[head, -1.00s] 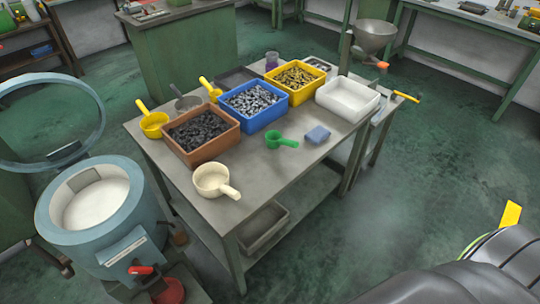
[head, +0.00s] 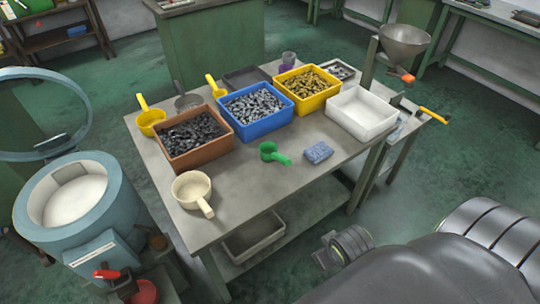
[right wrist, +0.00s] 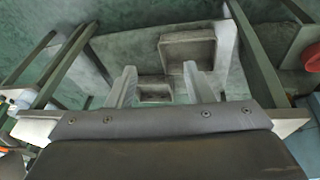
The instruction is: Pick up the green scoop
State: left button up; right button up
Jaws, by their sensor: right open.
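The green scoop (head: 268,150) lies on the metal table (head: 245,190) in the head view, in front of the blue bin and left of a blue cloth-like block (head: 319,152). Its handle points to the lower right. Nothing touches it. My right gripper (right wrist: 158,78) shows in the right wrist view with its two pale fingers apart and no object clearly between them. The green scoop cannot be made out in that view. My right arm fills the lower right of the head view, clear of the scoop. My left gripper is not in view.
A brown bin (head: 165,160), a blue bin (head: 240,126) and a yellow bin (head: 329,92) hold small parts. A white tray (head: 362,128) stands at the right and a cream scoop (head: 193,187) at the front. The table around the green scoop's front is clear.

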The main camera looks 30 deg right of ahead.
jog(key=w+r, duration=0.2)
jog(key=w, duration=0.1)
notch_tip(320, 180, up, 11)
jog(key=n+g+b, duration=0.2)
jog(key=g+b, duration=0.1)
send_over(280, 156)
jog(key=a, duration=0.2)
jog(key=f, duration=0.2)
jog(key=d+f+p, duration=0.1)
jog(key=f, duration=0.5)
jog(key=shift+s+d+f, duration=0.15)
jog(key=shift+s, duration=0.15)
jog(key=shift+w+d+f+p, duration=0.1)
jog(key=shift+d+f+p, duration=0.05)
jog(key=shift+f, duration=0.85)
jog(key=shift+w+d+f+p, duration=0.1)
jog(key=shift+d+f+p, duration=0.1)
jog(key=shift+f, duration=0.85)
jog(key=shift+d+f+p, duration=0.1)
jog(key=shift+d+f, duration=0.05)
jog(key=shift+f, duration=0.85)
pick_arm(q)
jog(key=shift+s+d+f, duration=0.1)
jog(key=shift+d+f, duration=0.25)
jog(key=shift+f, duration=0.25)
pick_arm(e)
grip_shut()
